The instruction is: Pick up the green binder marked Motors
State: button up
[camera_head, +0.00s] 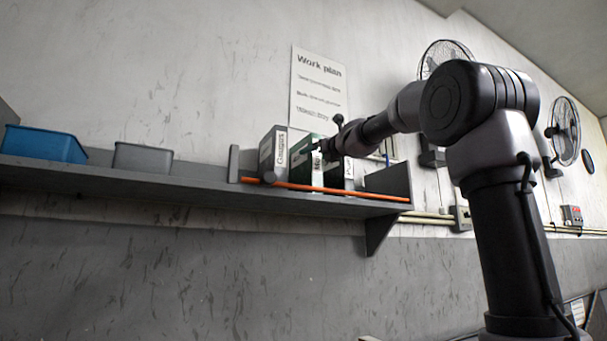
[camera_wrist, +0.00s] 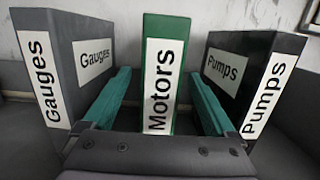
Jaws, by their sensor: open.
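The green binder marked Motors (camera_wrist: 182,48) stands upright in the middle of the wrist view, its white label facing me. In the head view the green binder (camera_head: 303,149) stands on the shelf, partly hidden by my arm's end. My gripper (camera_wrist: 160,90) is open, with one teal finger on each side of the green binder. The left finger lies between it and the Gauges binder, the right finger between it and the Pumps binder. Gaps show between the fingers and the green binder, so it is not held.
The grey Gauges binder (camera_wrist: 62,60) stands close on the left and the dark Pumps binder (camera_wrist: 240,75) close on the right. An orange bar (camera_head: 330,190) runs along the shelf (camera_head: 200,184) front. A blue bin (camera_head: 45,144) and a grey bin (camera_head: 143,157) sit farther left.

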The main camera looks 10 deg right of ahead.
jog(key=x, duration=0.6)
jog(key=shift+w+r, duration=0.15)
jog(key=shift+w, duration=0.1)
grip_shut()
